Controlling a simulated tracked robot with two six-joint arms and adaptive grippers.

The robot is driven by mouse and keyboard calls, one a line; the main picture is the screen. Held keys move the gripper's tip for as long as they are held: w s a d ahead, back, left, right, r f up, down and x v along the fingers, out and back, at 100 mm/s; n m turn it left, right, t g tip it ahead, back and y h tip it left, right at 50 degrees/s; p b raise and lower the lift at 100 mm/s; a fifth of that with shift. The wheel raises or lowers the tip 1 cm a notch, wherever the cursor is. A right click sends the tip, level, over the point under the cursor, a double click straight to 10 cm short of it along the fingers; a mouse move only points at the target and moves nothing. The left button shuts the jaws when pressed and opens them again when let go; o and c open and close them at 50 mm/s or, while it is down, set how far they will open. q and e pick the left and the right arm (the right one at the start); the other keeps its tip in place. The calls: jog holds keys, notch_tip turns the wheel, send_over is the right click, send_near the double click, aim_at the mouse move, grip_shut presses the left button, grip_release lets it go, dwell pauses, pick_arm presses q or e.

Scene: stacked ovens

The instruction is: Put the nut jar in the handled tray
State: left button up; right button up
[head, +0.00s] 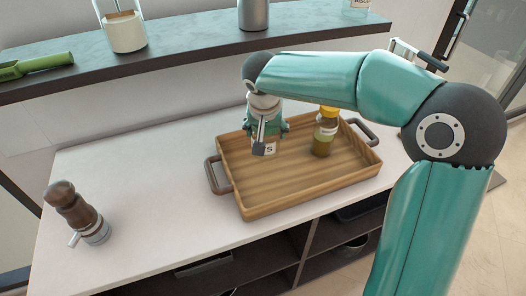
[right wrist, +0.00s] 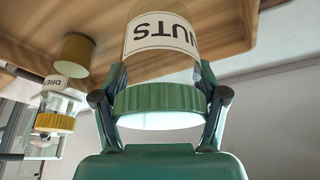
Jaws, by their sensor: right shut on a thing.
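My right gripper (head: 264,138) is shut on the nut jar (head: 270,148) and points down over the left part of the wooden handled tray (head: 298,196). In the right wrist view, the fingers hold the jar by its green lid (right wrist: 160,98), and the NUTS label (right wrist: 162,36) shows upside down. The gripper hides much of the jar in the head view. Whether its base touches the tray floor I cannot tell. My left gripper is not in view.
A yellow-lidded dressing bottle (head: 325,132) stands upright in the tray, right of the nut jar; it also shows in the right wrist view (right wrist: 75,55). A pepper mill (head: 76,211) stands at the left of the white counter (head: 150,190). A shelf (head: 190,49) runs behind.

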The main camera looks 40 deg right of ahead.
aim_at(265, 131)
jog(key=shift+f, duration=3.25)
jog(key=shift+f, duration=0.1)
jog(key=o, duration=1.3)
jog(key=v, duration=1.2)
